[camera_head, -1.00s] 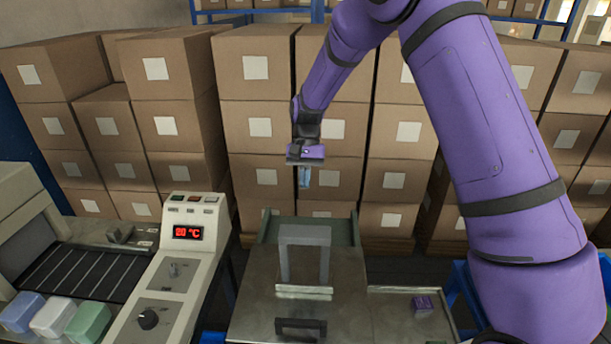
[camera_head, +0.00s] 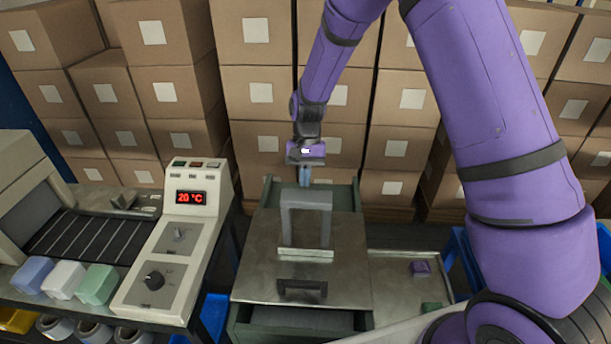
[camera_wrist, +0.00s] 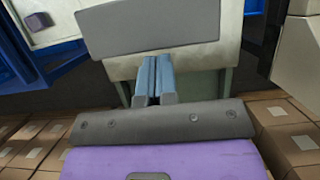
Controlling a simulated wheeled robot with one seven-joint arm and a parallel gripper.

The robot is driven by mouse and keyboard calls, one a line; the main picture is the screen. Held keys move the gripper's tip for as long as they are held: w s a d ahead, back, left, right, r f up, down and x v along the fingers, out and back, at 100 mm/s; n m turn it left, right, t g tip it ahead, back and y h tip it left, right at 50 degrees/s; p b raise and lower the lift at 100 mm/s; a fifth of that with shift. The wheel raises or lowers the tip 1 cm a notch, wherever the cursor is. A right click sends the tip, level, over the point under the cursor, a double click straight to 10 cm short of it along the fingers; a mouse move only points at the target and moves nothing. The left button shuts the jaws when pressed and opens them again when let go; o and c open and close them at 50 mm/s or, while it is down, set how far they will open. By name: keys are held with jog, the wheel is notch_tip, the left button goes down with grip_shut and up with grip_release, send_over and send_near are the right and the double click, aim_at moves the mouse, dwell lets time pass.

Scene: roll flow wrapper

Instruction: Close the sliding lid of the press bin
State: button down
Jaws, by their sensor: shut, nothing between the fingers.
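The press bin (camera_head: 247,327) is a green box with a flat metal sliding lid (camera_head: 258,272) on it. A dark gap shows at the bin's front below the lid's front edge. The lid carries a dark bar handle (camera_head: 302,287) near its front edge and a tall grey arch (camera_head: 288,225) behind that. My gripper (camera_head: 305,183) points down just behind the top of the arch, its light blue fingers together and empty. The wrist view shows the fingers (camera_wrist: 154,85) beside the broad grey arch (camera_wrist: 165,25); I cannot tell whether they touch it.
A control panel (camera_head: 175,250) reading 20 °C stands at left. Stacked cartons (camera_head: 262,115) form a wall behind the bin.

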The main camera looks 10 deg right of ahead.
aim_at(303, 200)
jog(key=s+a, duration=0.2)
jog(key=s, duration=0.5)
jog(key=shift+s+a, duration=0.15)
jog(key=v, duration=1)
jog(key=w+d, duration=0.2)
jog(key=w, duration=0.4)
jog(key=x, duration=0.3)
jog(key=s+x, duration=0.1)
jog(key=x, duration=0.3)
jog(key=s+a+r+x, duration=0.1)
jog(key=x, duration=0.3)
jog(key=shift+s+f, duration=0.1)
jog(key=shift+s, duration=0.05)
jog(key=shift+s+a, duration=0.2)
jog(key=shift+s, duration=0.25)
